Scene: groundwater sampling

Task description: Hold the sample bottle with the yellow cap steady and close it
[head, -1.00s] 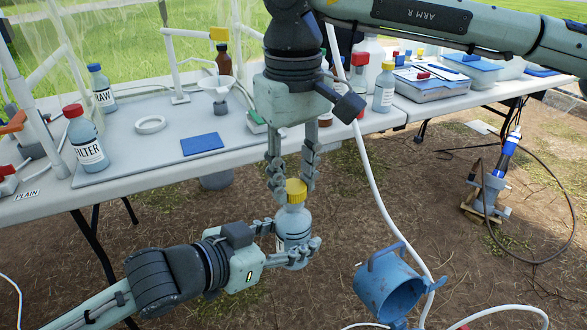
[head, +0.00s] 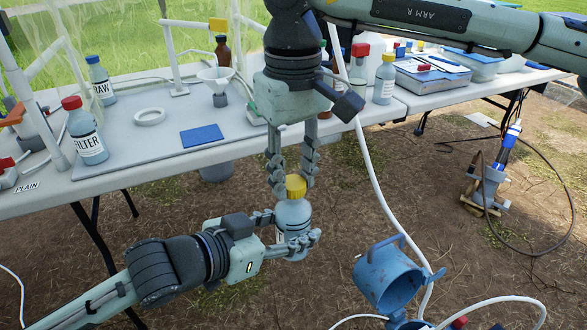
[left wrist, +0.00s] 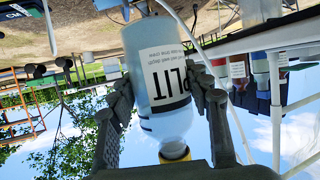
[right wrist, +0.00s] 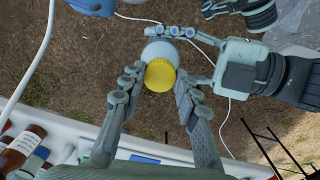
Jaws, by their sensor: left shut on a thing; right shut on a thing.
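The sample bottle (head: 293,220) is pale blue, with a yellow cap (head: 296,187) on its top. It hangs upright in the air in front of the table. My left gripper (head: 288,233) is shut around the bottle's body from the left. In the left wrist view the bottle (left wrist: 162,95) appears upside down, with lettering ending in "PLIT" and its cap (left wrist: 174,151) partly hidden. My right gripper (head: 291,178) points down from above, its fingers shut on the cap's sides. The right wrist view shows the cap (right wrist: 160,75) between its fingertips. Whether the cap is fully seated is unclear.
The white table (head: 150,165) behind holds a "FILTER" bottle (head: 87,140), a "RAW" bottle (head: 101,85), a white ring (head: 150,117) and a blue pad (head: 201,137). Open ground lies below the bottle.

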